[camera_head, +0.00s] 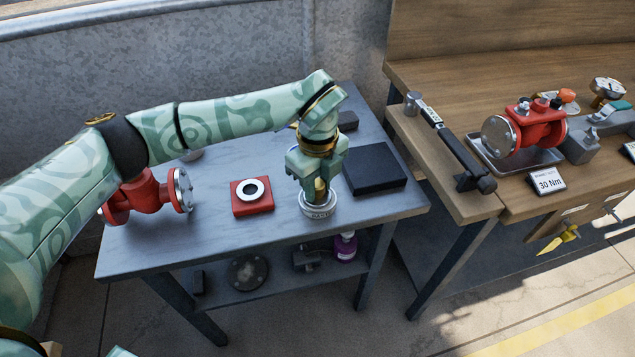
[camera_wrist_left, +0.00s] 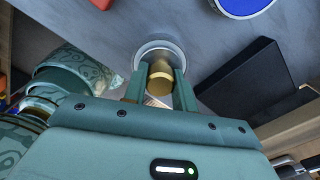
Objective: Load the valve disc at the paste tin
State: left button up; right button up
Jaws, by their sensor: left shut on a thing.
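My left gripper (camera_head: 318,180) points down over the front right part of the grey metal table. It is shut on the valve disc (camera_head: 320,191), a small brass-coloured piece. The paste tin (camera_head: 317,208), a low round silvery tin, stands right below it. In the left wrist view the valve disc (camera_wrist_left: 160,78) shows between the fingers (camera_wrist_left: 157,88), against the opening of the paste tin (camera_wrist_left: 141,50). I cannot tell whether the disc touches the paste. The right gripper is not in view.
A red block with a white ring (camera_head: 252,194) and a red flanged valve body (camera_head: 146,194) stand left of the tin. A black slab (camera_head: 374,178) lies to its right. A wooden bench (camera_head: 421,142) holds a wrench (camera_head: 455,145) and another red valve (camera_head: 537,127).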

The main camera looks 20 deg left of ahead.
aim_at(318, 183)
pick_arm(q)
jog(key=shift+f+p, duration=0.1)
jog(key=shift+p, duration=0.25)
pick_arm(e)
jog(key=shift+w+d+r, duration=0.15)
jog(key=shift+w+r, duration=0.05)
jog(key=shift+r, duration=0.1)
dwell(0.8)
